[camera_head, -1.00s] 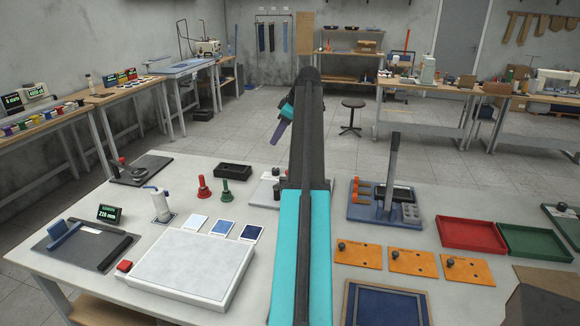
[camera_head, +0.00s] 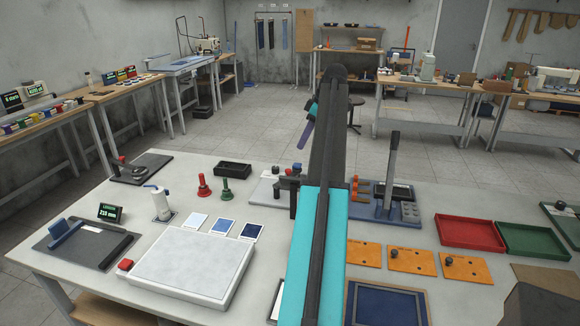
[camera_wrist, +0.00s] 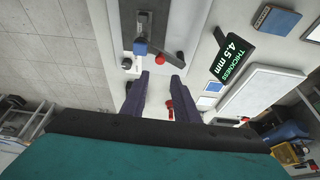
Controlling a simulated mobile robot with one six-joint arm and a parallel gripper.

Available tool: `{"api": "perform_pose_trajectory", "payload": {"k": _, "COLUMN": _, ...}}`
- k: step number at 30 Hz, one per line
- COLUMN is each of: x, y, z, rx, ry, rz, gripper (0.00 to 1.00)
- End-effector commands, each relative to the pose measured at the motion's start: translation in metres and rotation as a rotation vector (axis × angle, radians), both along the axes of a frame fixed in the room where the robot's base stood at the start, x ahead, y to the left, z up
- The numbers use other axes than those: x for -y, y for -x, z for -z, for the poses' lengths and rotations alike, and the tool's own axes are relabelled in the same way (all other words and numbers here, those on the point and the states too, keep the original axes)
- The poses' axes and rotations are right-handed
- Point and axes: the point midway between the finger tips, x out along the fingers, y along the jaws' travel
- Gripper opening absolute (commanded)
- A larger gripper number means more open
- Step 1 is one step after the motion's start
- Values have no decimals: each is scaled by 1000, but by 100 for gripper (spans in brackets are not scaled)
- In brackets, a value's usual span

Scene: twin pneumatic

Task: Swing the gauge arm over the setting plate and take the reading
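The thickness gauge stands on a pale base (camera_head: 263,191) at mid-table in the head view, partly hidden behind my arm. In the wrist view a dark bar (camera_wrist: 143,22) with a blue block (camera_wrist: 140,47) at its end appears to be the gauge arm. A red button or knob (camera_wrist: 162,59) lies beside it. The display (camera_wrist: 234,50) reads THICKNESS 4.5 mm. I cannot single out the setting plate. My gripper (camera_wrist: 160,78) is open and empty, its two dark purple fingers apart near the blue block; contact cannot be told. One finger shows in the head view (camera_head: 305,134).
Left of the gauge stand a red stamp-like piece (camera_head: 204,187), a green one (camera_head: 226,191) and a black tray (camera_head: 233,170). A large white platform (camera_head: 187,264) lies nearer. On the right are a blue fixture with an upright lever (camera_head: 391,175) and a red tray (camera_head: 470,233).

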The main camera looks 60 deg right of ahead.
Motion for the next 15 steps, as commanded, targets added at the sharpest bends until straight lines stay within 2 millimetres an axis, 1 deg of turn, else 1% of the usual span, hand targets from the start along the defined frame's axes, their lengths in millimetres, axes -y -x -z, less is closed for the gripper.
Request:
{"api": "perform_pose_trajectory", "payload": {"k": 5, "x": -4, "y": -7, "z": 17, "rx": -1, "ry": -2, "rz": -2, "gripper": 28}}
{"api": "perform_pose_trajectory", "payload": {"k": 15, "x": -9, "y": -24, "z": 58, "rx": -1, "ry": -2, "rz": -2, "gripper": 28}}
